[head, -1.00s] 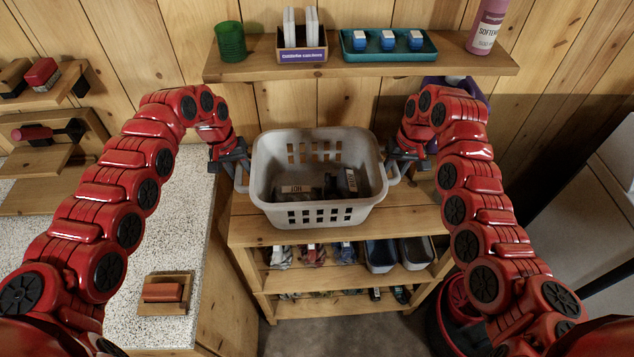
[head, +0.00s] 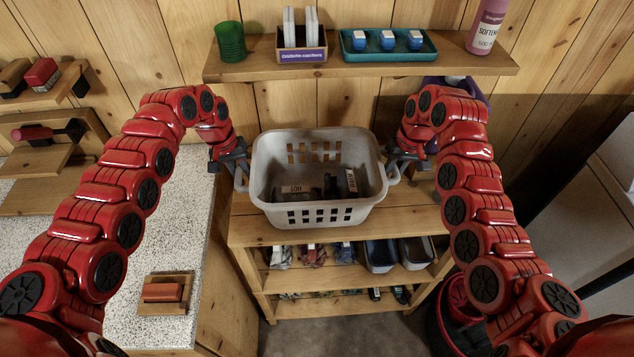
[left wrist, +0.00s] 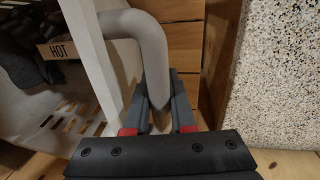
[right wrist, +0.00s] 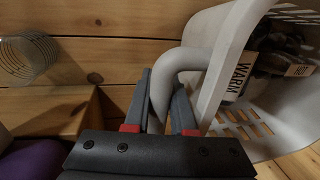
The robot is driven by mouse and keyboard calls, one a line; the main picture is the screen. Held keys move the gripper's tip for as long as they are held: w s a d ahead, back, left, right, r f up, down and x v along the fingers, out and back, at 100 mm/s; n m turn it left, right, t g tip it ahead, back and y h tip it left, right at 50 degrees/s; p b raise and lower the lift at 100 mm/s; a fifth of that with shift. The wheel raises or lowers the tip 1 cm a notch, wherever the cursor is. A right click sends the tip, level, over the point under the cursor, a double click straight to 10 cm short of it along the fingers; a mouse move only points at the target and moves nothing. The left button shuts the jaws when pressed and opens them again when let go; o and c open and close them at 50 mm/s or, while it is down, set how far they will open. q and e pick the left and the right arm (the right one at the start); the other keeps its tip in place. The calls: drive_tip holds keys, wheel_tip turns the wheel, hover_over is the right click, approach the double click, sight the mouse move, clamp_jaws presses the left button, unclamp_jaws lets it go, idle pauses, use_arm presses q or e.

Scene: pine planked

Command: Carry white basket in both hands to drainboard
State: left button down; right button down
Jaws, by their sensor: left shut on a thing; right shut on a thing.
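The white basket (head: 318,215) is a light grey-white laundry basket with slotted walls, in the middle of the head view over the top of a wooden shelf unit. Dark items with labels lie inside; one label reads HOT (left wrist: 62,50) and another WARM (right wrist: 238,78). My left gripper (head: 238,168) is shut on the basket's left handle (left wrist: 150,55). My right gripper (head: 395,165) is shut on its right handle (right wrist: 180,65). The basket looks level. I cannot tell whether its bottom touches the shelf top. I cannot make out a drainboard for certain.
A speckled counter (head: 180,235) with a brush on a wooden block (head: 164,292) is at left. A wall shelf (head: 360,68) behind holds a green cup, a teal tray and a softener bottle (head: 486,27). The shelf unit's lower shelves (head: 345,280) hold bins. A red tub stands at lower right.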

idle(0.8)
